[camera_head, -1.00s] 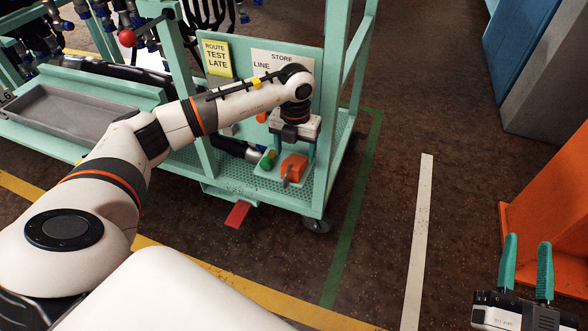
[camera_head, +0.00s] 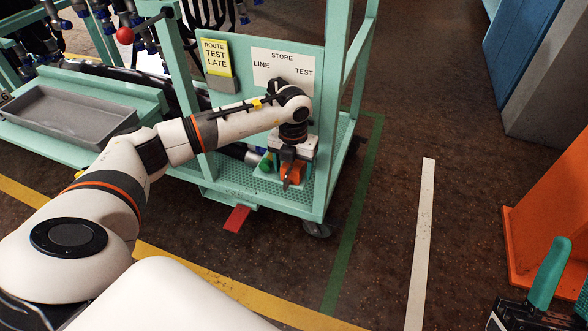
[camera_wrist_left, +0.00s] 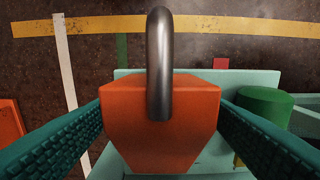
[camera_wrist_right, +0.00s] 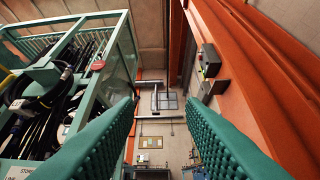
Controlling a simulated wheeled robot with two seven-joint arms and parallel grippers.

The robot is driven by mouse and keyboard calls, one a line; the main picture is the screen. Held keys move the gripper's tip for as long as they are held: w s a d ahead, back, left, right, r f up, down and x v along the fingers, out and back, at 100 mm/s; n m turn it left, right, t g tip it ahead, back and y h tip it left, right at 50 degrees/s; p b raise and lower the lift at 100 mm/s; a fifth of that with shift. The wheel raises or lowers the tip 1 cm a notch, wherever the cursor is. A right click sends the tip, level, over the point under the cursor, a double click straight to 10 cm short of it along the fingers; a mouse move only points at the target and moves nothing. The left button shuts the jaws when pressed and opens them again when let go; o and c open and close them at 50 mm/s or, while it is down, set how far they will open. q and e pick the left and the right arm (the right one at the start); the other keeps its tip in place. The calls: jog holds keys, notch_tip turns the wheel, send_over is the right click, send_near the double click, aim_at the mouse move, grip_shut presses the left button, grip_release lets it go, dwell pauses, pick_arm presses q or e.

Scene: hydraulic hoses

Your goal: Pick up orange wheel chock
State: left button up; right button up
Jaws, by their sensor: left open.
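The orange wheel chock (camera_head: 291,172) sits on the lower deck of the mint-green cart, at its near right corner. It has a grey metal loop handle. In the left wrist view the chock (camera_wrist_left: 160,125) fills the middle, its handle arching toward the camera. My left gripper (camera_head: 291,174) is over the chock, with its two teal fingers (camera_wrist_left: 160,128) open on either side of it. Whether the pads touch the chock I cannot tell. My right gripper (camera_head: 560,285) is partly cut off at the lower right corner. Its fingers (camera_wrist_right: 160,115) stand apart and empty.
A green object (camera_head: 266,163) lies just left of the chock; it also shows beside the right-hand finger in the left wrist view (camera_wrist_left: 264,105). A cart post and sign panel (camera_head: 282,68) stand close behind the arm. An orange structure (camera_head: 553,215) stands at the right.

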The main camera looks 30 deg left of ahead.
pick_arm(q)
jog(key=c, duration=1.1)
jog(key=shift+c, duration=0.7)
jog(key=shift+r, duration=0.15)
